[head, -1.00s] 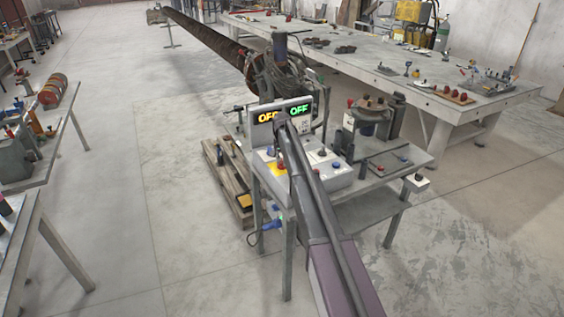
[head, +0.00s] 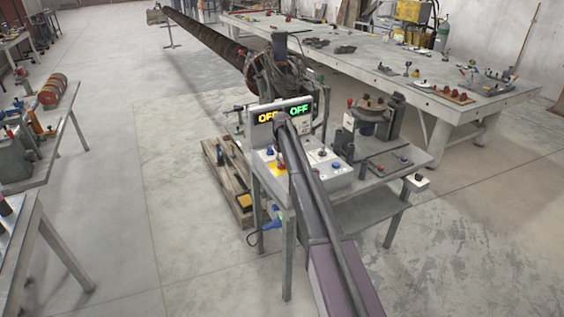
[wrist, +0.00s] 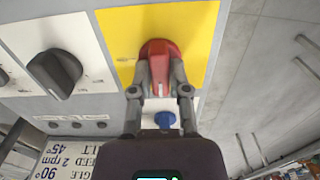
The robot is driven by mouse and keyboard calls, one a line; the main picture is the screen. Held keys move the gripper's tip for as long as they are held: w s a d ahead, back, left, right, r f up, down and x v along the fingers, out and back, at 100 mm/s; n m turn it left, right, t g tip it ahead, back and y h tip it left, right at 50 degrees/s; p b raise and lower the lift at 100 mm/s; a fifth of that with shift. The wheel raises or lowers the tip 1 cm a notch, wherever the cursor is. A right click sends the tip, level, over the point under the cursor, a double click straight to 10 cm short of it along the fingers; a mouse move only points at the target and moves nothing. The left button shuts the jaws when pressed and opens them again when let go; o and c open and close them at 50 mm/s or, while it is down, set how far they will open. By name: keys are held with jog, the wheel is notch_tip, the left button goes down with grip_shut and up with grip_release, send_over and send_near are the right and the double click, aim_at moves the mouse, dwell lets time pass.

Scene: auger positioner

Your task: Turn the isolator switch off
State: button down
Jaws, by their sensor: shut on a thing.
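The red isolator switch (wrist: 158,50) sits on a yellow plate (wrist: 200,20) in the wrist view. Its handle lies along the picture's vertical, with a pale mark at its lower end. My gripper (wrist: 160,80) has one finger on each side of the handle and is shut on it. In the head view the yellow plate (head: 271,167) shows on the control box (head: 338,181), partly covered by my arm. My gripper is hidden there behind my arm.
A black knob (wrist: 54,74) and a blue button (wrist: 165,120) flank the switch. The display (head: 299,110) shows a green OFF and partly covered orange letters. A machine with a long auger (head: 215,45) stands behind the box.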

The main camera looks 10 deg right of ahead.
dwell(0.3)
jog(key=c, duration=0.6)
grip_release()
jog(key=shift+m, duration=0.3)
